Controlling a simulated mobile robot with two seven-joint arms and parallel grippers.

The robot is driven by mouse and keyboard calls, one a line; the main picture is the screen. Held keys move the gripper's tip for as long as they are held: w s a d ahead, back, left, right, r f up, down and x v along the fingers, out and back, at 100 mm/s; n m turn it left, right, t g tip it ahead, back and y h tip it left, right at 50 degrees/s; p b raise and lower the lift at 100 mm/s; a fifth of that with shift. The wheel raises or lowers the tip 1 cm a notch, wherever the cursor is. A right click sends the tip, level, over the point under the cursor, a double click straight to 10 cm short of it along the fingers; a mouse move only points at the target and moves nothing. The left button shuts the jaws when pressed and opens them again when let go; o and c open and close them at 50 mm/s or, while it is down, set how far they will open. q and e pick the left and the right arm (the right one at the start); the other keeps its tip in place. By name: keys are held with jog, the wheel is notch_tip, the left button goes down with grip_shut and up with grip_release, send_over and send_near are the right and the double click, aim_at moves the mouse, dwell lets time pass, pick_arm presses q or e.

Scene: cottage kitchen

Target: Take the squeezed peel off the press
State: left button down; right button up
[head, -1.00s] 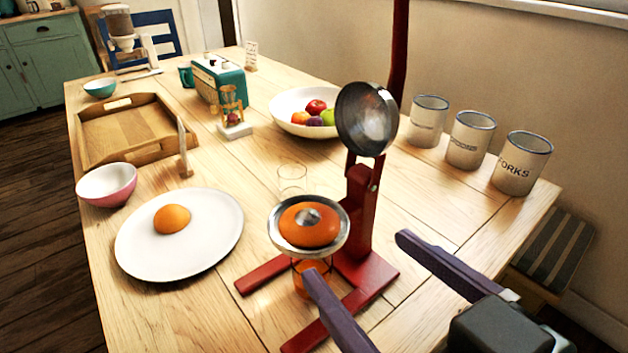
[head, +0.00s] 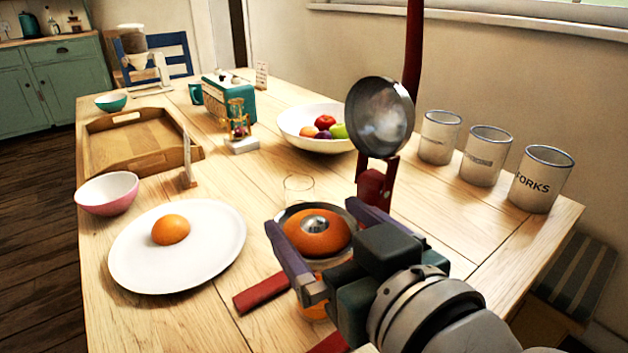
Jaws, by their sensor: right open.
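The squeezed peel (head: 317,233) is an orange half-dome on the metal cup of the press, with a metal tip showing through its middle. The red press (head: 262,293) has its round metal upper cup (head: 380,117) swung up and open. My right gripper (head: 318,218) is open, with its two purple fingers on either side of the peel. Whether the fingers touch it I cannot tell. The gripper body hides part of the press frame and the glass below, where some orange shows. An orange half (head: 171,229) lies on a white plate (head: 220,250) at the left. My left gripper is out of view.
An empty clear glass (head: 299,188) stands just behind the press. A pink bowl (head: 107,194), a wooden tray (head: 95,172) and a fruit bowl (head: 290,125) are farther back. Several tins, one marked FORKS (head: 541,180), line the right edge. Table between plate and press is bare.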

jog(key=c, duration=0.8)
jog(key=shift+o, duration=0.2)
